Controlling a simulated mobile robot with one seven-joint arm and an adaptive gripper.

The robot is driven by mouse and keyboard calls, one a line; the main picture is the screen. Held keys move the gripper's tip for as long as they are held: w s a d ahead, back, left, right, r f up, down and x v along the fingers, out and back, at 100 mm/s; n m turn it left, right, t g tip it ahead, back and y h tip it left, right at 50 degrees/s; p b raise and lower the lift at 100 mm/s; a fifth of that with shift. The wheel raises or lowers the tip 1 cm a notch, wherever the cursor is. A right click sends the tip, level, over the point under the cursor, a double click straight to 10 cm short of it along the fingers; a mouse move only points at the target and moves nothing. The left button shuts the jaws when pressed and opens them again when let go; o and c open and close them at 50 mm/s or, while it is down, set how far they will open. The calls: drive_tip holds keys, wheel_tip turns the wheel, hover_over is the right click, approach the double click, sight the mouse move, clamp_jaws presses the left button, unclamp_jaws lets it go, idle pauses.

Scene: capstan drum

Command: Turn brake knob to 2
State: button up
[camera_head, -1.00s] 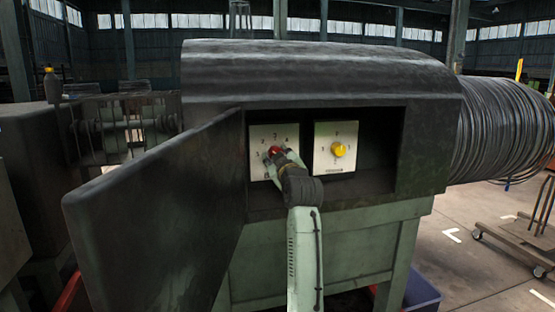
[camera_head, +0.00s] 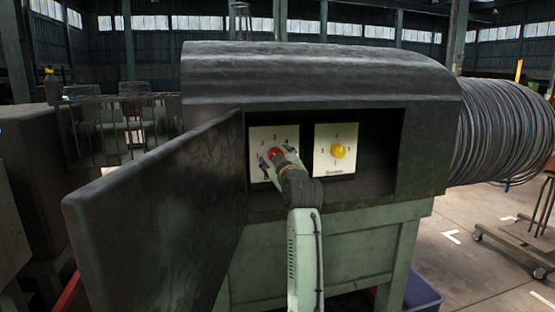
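Two pale dial panels sit inside the open recess of the dark machine housing. The left panel (camera_head: 257,134) has a red knob (camera_head: 275,153) with small numbers around it. The right panel (camera_head: 327,169) has a yellow knob (camera_head: 338,151) with marks around it. No readable label shows which one is the brake knob. My gripper (camera_head: 276,155) is in front of the left panel at the red knob, with its fingers spread to either side of it. Whether they touch it cannot be told. My wrist hides the lower right of the left panel.
The dark door (camera_head: 160,215) stands open to the left of the recess, close to my arm. A drum of wound cable (camera_head: 500,130) is on the right. A wheeled cart (camera_head: 520,235) stands on the floor at the far right.

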drive_tip(key=shift+s, duration=0.1)
drive_tip(key=v, duration=1.1)
drive_tip(key=shift+s, duration=0.4)
drive_tip(key=shift+d, duration=0.1)
